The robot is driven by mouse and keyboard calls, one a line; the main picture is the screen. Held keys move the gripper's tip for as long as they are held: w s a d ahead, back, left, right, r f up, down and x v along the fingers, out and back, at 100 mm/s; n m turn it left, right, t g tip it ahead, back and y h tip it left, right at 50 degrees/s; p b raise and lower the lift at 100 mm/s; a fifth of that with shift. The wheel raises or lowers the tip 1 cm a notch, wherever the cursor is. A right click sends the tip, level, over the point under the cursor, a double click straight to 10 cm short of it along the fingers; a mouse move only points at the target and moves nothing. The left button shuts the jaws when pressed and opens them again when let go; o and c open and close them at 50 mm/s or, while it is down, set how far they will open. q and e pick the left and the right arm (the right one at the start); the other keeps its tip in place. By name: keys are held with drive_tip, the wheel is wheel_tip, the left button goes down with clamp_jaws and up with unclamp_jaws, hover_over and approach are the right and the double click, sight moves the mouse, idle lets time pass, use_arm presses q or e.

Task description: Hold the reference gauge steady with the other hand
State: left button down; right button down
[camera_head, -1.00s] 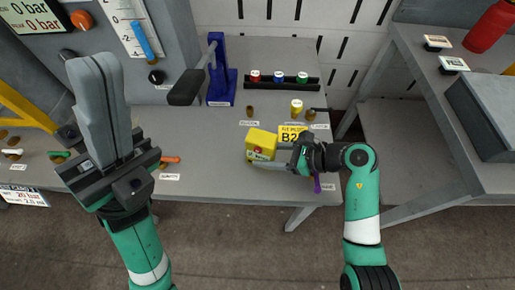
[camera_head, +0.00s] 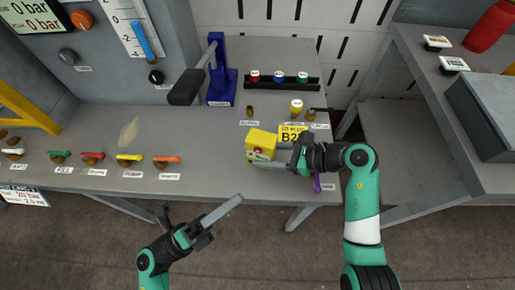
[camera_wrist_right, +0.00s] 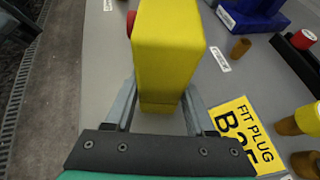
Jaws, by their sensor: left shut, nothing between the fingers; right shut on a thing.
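A small yellow box (camera_head: 262,139), which I take to be the reference gauge, is at the front right of the bench. A dark and red detail shows on its front face, too small to read. My right gripper (camera_head: 270,158) is shut on it, one finger on each side. In the right wrist view the yellow box (camera_wrist_right: 168,50) stands between the two fingers, with a red round part at its left edge. My left gripper (camera_head: 237,200) is shut and empty, low in front of the bench's front edge, apart from the box.
A yellow B2 card (camera_head: 291,133) lies right beside the right gripper. Behind are a blue stand (camera_head: 222,88) and a black rack (camera_head: 278,83) with red, blue and green caps. Several coloured handles, including an orange one (camera_head: 167,159), line the front left edge.

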sight(258, 150)
use_arm(q)
drive_tip(key=shift+w, duration=0.1)
drive_tip(key=shift+w+d+r, duration=0.1)
drive_tip(key=shift+w+d, duration=0.35)
drive_tip(key=shift+w, duration=0.95)
drive_tip(key=shift+w+d+f, duration=0.1)
drive_tip(key=shift+w+d, duration=0.35)
drive_tip(key=shift+w, duration=0.9)
drive_tip(key=shift+w+d+r, duration=0.1)
drive_tip(key=shift+w+d, duration=0.35)
drive_tip(key=shift+w, duration=0.95)
drive_tip(key=shift+w+d, duration=0.1)
drive_tip(key=shift+w, duration=0.25)
drive_tip(key=shift+w+d, duration=0.1)
drive_tip(key=shift+w, duration=0.3)
drive_tip(key=shift+s, duration=0.1)
drive_tip(key=shift+s+a, duration=0.2)
drive_tip(key=shift+s, duration=0.4)
drive_tip(key=shift+s, duration=0.1)
